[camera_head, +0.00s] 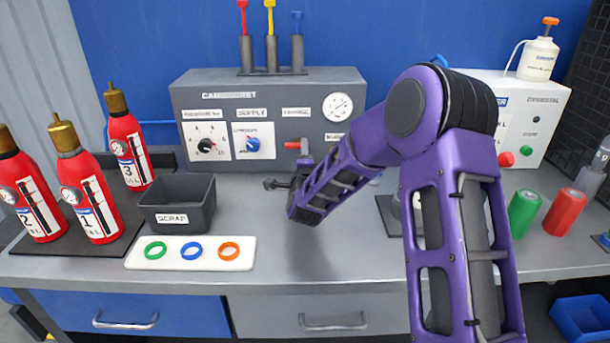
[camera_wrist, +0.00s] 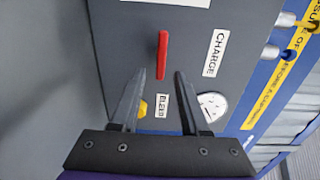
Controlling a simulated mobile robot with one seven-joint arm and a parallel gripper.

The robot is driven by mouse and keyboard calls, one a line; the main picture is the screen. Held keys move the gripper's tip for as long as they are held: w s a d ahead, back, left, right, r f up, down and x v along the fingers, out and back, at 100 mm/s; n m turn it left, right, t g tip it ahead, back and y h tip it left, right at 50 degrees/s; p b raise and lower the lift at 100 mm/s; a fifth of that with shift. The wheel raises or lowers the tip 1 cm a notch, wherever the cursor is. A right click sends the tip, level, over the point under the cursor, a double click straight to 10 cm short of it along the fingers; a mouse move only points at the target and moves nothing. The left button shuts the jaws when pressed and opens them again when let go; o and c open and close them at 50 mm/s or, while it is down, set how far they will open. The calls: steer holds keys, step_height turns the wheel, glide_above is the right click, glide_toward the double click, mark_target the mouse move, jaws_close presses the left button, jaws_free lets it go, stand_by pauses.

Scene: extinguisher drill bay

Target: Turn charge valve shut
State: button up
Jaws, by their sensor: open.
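The charge valve is a red lever (camera_wrist: 162,55) on the grey console face, beside the CHARGE label (camera_wrist: 214,53). In the head view the red lever (camera_head: 293,145) lies roughly level below its label. My gripper (camera_wrist: 160,74) is open and empty. Its two fingertips point at the console, with the lever just beyond them and in line with the gap. I see no contact.
A BLEED label (camera_wrist: 162,105) and a yellow part (camera_wrist: 142,108) show near the fingers. A pressure gauge (camera_head: 338,106) and a blue supply knob (camera_head: 253,145) are on the console. A scrap bin (camera_head: 178,218), ring tray (camera_head: 245,262) and red extinguishers (camera_head: 95,205) stand left.

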steer(key=s, duration=1.4)
steer(key=shift+s, duration=0.4)
